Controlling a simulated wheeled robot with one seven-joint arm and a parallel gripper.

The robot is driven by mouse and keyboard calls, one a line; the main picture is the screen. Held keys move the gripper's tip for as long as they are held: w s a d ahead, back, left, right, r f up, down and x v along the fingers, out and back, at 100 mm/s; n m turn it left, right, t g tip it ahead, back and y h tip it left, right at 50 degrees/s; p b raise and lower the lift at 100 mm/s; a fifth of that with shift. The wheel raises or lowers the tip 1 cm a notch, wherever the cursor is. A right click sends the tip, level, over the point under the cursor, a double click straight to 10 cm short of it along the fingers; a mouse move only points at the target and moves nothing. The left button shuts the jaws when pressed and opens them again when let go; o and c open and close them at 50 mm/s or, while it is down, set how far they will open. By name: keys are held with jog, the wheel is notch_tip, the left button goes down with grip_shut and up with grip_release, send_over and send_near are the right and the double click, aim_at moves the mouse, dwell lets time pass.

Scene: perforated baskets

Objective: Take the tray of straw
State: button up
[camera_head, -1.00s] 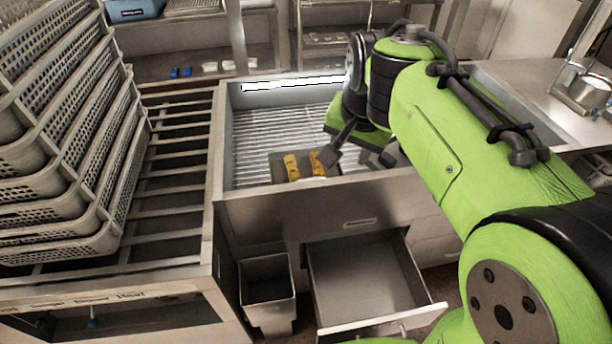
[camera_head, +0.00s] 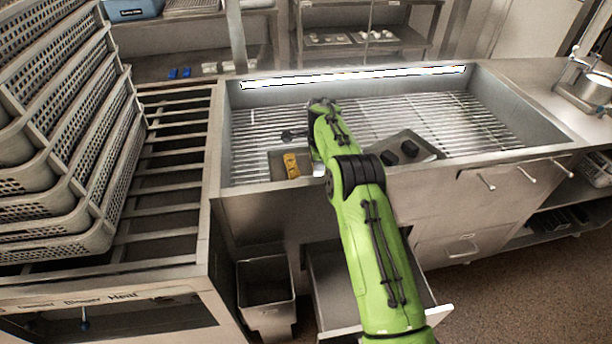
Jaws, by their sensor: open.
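A small dark tray (camera_head: 277,169) with a yellow-orange piece (camera_head: 291,164) on it lies on the slatted rack near the front wall of the sink-like basin. My arm hides its right part. No straw can be made out for certain at this size. A second grey tray (camera_head: 425,150) with dark lumps lies on the rack to the right of my arm, partly hidden. My gripper (camera_head: 290,135) is open over the rack, just behind the first tray in the picture. Its dark fingers point left and look apart from both trays; the green wrist hides part of the gripper.
Stacked perforated baskets (camera_head: 75,240) stand at the left on a slatted rack (camera_head: 172,215). A drawer (camera_head: 330,290) stands open below the basin, with a bin (camera_head: 265,290) beside it. A metal pot (camera_head: 590,88) stands far right.

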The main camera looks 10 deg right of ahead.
jog(key=f, duration=0.2)
jog(key=f+b, duration=0.1)
jog(key=f, duration=0.2)
jog(key=w+f, duration=0.1)
jog(key=f, duration=0.1)
jog(key=shift+w+f+b, duration=0.1)
jog(key=shift+f+b, duration=0.1)
jog(key=shift+b, duration=0.1)
jog(key=shift+r, duration=0.1)
jog(key=shift+c, duration=0.8)
grip_shut()
